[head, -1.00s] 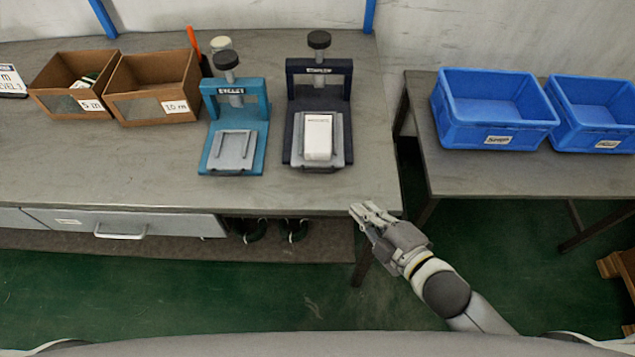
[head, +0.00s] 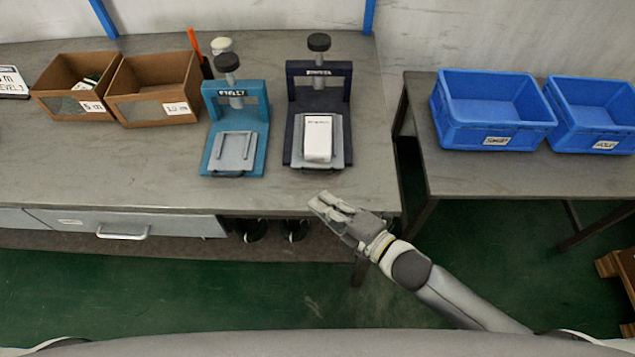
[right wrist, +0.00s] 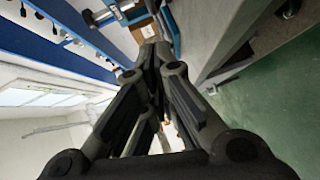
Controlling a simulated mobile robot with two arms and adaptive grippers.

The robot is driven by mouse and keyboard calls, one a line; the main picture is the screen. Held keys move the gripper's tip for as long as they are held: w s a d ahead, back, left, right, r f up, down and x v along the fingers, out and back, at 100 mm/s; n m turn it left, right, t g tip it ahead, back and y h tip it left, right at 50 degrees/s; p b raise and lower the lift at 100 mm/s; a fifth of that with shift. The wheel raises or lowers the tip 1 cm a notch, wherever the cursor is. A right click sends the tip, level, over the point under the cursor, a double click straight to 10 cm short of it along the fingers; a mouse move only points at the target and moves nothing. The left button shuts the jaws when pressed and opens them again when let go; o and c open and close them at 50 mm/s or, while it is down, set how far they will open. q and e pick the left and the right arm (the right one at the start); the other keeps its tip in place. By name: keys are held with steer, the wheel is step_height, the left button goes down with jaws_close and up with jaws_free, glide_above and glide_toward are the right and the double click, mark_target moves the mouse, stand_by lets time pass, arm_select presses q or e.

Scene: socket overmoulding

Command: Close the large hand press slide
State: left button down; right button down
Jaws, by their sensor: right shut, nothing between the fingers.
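The large hand press (head: 335,102) is the dark navy one on the bench, with a black knob on top. Its slide (head: 342,158) is a grey plate at the front, and a white box (head: 317,139) lies on it. My right gripper (head: 318,202) is shut and empty, just in front of the press near the bench's front edge, apart from the slide. The right wrist view shows its closed fingers (right wrist: 152,75). My left gripper is not in view.
A smaller blue press (head: 262,128) stands left of the large one. Two cardboard boxes (head: 153,104) are further left. Blue bins (head: 490,138) stand on a separate table (head: 470,180) at the right. The bench top (head: 100,165) in front of the cardboard boxes is clear.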

steer(key=w, duration=0.1)
steer(key=w+a, duration=0.1)
steer(key=w, duration=0.1)
steer(key=shift+w+a+f, duration=0.3)
steer(key=shift+w+f, duration=0.05)
steer(key=shift+w+d+f+p, duration=0.1)
steer(key=shift+w+f+p, duration=0.1)
steer(key=shift+w, duration=0.25)
steer(key=shift+w+f+p, duration=0.1)
steer(key=shift+w+p, duration=0.05)
steer(key=shift+w, duration=0.25)
